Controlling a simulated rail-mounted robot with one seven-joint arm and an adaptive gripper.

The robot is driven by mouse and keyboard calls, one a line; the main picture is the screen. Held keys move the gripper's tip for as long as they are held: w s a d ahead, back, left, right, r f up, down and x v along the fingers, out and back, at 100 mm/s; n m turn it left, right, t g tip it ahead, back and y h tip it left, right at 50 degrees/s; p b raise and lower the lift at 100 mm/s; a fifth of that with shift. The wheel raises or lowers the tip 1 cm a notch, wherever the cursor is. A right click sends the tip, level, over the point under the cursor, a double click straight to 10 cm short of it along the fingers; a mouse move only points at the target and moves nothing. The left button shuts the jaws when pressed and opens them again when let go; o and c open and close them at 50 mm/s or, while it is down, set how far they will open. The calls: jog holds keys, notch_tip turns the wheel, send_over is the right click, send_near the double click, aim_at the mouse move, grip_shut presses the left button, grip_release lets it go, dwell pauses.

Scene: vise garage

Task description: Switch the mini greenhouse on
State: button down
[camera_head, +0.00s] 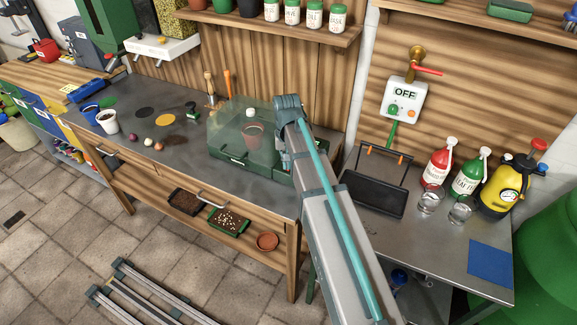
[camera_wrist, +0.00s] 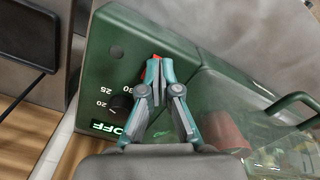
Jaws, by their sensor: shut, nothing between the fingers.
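The mini greenhouse (camera_head: 228,130) stands on the grey bench top, with a clear cover over a green base and a pot inside. A lit display (camera_wrist: 117,128) reads OFF. A red switch (camera_wrist: 145,72) shows partly from behind my fingertips; its position is hidden. My gripper (camera_wrist: 158,65) is shut and empty, its tips over or at the red switch; I cannot tell whether they touch. In the head view my arm hides the panel.
The clear cover (camera_wrist: 225,100) and its green handle (camera_wrist: 290,103) are close right of my fingers. A black tray (camera_head: 373,193) is on the side table near bottles (camera_head: 437,165). A wall box (camera_head: 404,101) below a tap also reads OFF. Small items lie on the bench's left.

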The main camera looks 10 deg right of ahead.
jog(key=shift+f, duration=0.25)
jog(key=shift+r, duration=0.15)
jog(key=shift+r+p, duration=2.4)
jog(key=shift+r, duration=1)
